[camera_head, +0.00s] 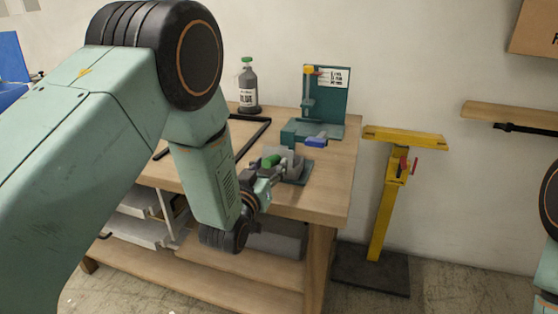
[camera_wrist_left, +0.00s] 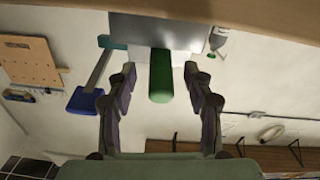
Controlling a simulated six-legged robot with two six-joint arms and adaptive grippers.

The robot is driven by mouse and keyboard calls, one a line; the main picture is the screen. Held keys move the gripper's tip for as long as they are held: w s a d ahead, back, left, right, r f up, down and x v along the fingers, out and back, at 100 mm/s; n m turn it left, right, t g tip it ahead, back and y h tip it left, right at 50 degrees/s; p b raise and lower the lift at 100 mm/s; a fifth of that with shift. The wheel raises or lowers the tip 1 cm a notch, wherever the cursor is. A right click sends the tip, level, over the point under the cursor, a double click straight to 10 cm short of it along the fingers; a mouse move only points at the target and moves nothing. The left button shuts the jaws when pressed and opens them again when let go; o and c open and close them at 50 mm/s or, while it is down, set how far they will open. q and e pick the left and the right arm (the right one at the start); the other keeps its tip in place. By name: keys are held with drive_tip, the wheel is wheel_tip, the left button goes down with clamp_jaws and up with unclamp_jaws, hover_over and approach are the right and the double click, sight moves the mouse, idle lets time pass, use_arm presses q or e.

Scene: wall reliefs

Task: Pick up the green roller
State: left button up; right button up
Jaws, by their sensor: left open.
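The green roller (camera_head: 271,161) sits at a grey holder (camera_head: 294,168) near the front right of the wooden workbench. My left gripper (camera_head: 266,183) is just in front of it, coming in from the left. In the left wrist view, the green roller (camera_wrist_left: 161,76) points toward the camera between the two spread fingers of my left gripper (camera_wrist_left: 160,88). Gaps show on both sides, so the fingers do not appear to touch it. Part of the roller's holder is hidden behind the gripper in the head view. My right gripper is out of view.
A blue-handled tool (camera_head: 316,141) lies close behind the holder, by a teal press (camera_head: 325,95). A grey bottle (camera_head: 248,88) and a black frame (camera_head: 255,134) are on the workbench (camera_head: 335,180). A yellow stand (camera_head: 382,210) is at its right.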

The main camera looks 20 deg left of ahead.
use_arm(q)
drive_tip(key=shift+w+f, duration=0.1)
drive_tip(key=shift+w, duration=0.6)
drive_tip(key=shift+w+a, duration=0.2)
drive_tip(key=shift+w, duration=0.35)
drive_tip(key=shift+w+d, duration=0.1)
drive_tip(key=shift+d, duration=0.2)
drive_tip(key=shift+a, duration=0.2)
drive_tip(key=c, duration=0.6)
drive_tip(key=shift+d, duration=0.1)
clamp_jaws()
